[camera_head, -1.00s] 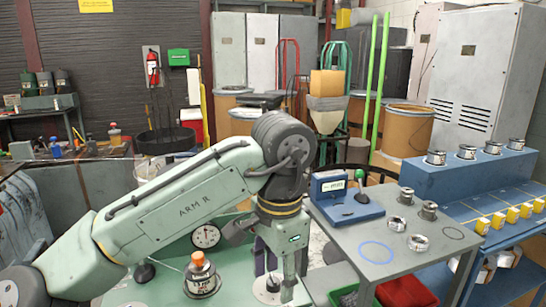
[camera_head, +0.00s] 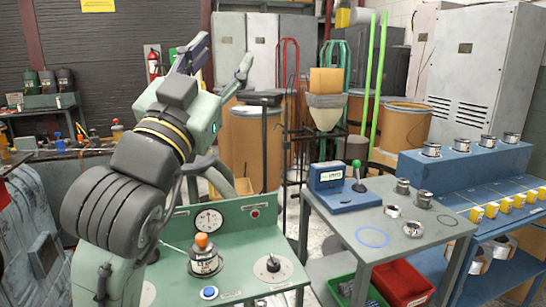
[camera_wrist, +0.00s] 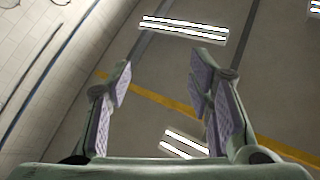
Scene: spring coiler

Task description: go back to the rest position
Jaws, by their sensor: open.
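My gripper (camera_head: 216,64) is raised at the upper left of the head view, pointing up and away from the benches. Its two fingers are spread apart with nothing between them. In the wrist view the gripper (camera_wrist: 161,68) is also open and empty, in front of what looks like a ceiling with bright light strips. My folded arm covers the left part of the head view and hides part of the green bench (camera_head: 245,228) behind it.
To the right, a grey table (camera_head: 400,247) bears a blue instrument (camera_head: 345,190) and several metal coils. Brown drums (camera_head: 406,130) stand behind.

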